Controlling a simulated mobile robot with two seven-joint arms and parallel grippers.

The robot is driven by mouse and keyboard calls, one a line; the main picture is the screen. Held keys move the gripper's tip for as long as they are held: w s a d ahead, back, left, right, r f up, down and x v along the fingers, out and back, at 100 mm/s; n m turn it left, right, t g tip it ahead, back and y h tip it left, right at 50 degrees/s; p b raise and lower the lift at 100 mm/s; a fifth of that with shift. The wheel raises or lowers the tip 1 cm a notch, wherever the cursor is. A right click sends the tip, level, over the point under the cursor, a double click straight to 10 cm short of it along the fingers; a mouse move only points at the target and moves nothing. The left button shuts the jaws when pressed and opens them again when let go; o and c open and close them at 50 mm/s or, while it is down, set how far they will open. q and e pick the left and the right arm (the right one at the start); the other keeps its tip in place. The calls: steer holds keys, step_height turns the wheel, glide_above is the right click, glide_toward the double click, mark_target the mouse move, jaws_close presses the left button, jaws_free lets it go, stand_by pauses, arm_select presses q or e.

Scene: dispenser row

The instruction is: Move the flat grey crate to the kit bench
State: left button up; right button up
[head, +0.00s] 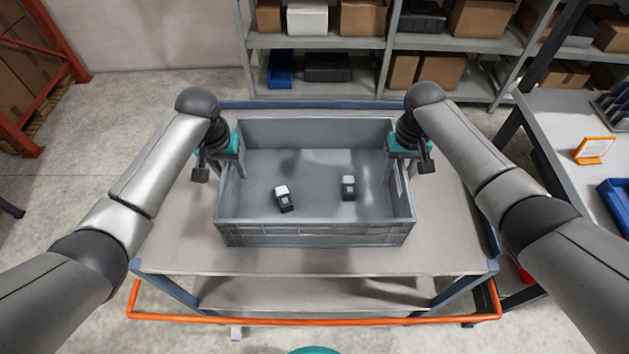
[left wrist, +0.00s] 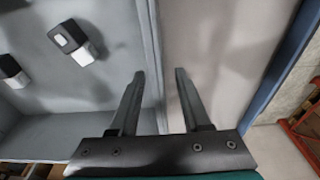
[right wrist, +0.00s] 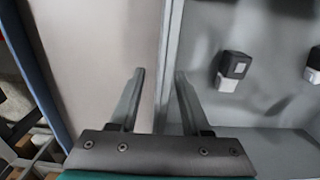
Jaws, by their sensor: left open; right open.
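The flat grey crate (head: 315,236) stands on the top of a cart in the head view, with two small black-and-white items (head: 283,198) (head: 348,187) inside. My left gripper (head: 236,168) is at the crate's left wall, open. In the left wrist view its fingers (left wrist: 158,74) lie on either side of the crate's wall rim (left wrist: 150,45). My right gripper (head: 393,168) is at the right wall, open. In the right wrist view its fingers (right wrist: 160,75) lie on either side of that rim (right wrist: 170,45). Whether the fingers touch the walls cannot be told.
The cart (head: 165,250) has an orange handle bar (head: 315,321) at its near side. A bench (head: 560,135) on the right holds an orange-framed sign (head: 593,150) and a blue bin (head: 615,205). Shelving (head: 370,93) with boxes stands behind; an orange rack (head: 50,60) is at far left.

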arm_select(q)
steer(key=shift+c, duration=0.4)
arm_select(e)
steer(key=shift+c, duration=0.4)
arm_select(q)
jaws_close()
arm_select(e)
jaws_close()
arm_select(q)
steer(key=shift+r, duration=0.1)
arm_select(e)
steer(key=shift+r, duration=0.1)
